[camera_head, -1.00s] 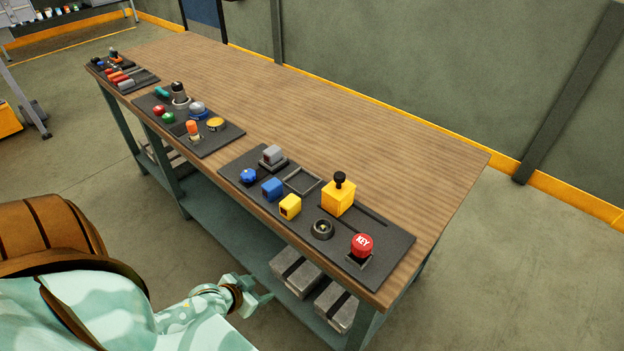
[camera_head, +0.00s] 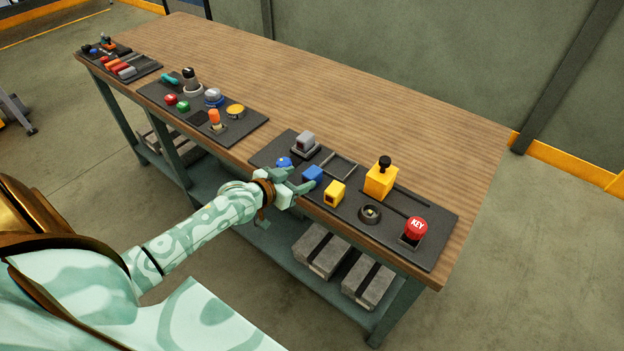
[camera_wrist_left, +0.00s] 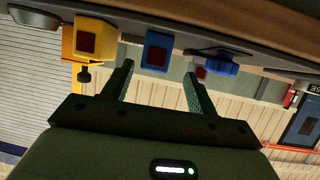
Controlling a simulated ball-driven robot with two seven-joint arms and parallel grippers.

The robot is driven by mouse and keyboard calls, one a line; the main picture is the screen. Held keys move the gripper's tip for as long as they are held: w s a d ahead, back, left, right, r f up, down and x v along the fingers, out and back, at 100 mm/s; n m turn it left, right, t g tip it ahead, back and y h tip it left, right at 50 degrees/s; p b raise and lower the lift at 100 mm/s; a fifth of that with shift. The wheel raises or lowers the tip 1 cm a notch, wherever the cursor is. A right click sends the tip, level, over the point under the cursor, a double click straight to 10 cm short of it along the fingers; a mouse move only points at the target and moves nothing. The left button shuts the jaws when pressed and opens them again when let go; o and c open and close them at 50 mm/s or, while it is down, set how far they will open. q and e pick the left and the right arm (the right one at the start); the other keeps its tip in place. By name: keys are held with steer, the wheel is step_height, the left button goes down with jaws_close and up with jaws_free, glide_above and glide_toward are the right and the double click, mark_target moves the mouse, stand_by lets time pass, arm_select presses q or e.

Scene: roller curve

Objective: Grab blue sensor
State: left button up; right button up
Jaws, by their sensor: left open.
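The blue sensor (camera_head: 313,174) is a small blue block on the nearest dark panel, between a blue knob (camera_head: 284,161) and a yellow block (camera_head: 335,193). In the left wrist view the blue sensor (camera_wrist_left: 157,50) has a dark red square on its face. My left gripper (camera_head: 300,182) is at the table's front edge, close to the sensor and partly covering the area before it. In the left wrist view the open left gripper (camera_wrist_left: 159,70) has empty jaws, with the sensor beyond and between the fingertips. My right gripper is out of view.
The dark panel (camera_head: 440,228) also carries a yellow box with a black knob (camera_head: 381,179), a round black socket (camera_head: 370,214) and a red KEY button (camera_head: 414,229). More panels stand farther left. The table's back half (camera_head: 330,100) is clear.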

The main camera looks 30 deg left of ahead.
mark_target(306, 177)
arm_select(q)
steer(key=x, duration=0.1)
steer(key=b+x, duration=0.1)
steer(key=x, duration=0.2)
steer(key=shift+d+f, duration=0.15)
steer(key=shift+d, duration=0.2)
steer(key=shift+w+f+b, duration=0.15)
steer(key=shift+w+b, duration=0.15)
steer(key=shift+w, duration=0.2)
steer(key=shift+s, duration=0.1)
steer(key=c, duration=1.1)
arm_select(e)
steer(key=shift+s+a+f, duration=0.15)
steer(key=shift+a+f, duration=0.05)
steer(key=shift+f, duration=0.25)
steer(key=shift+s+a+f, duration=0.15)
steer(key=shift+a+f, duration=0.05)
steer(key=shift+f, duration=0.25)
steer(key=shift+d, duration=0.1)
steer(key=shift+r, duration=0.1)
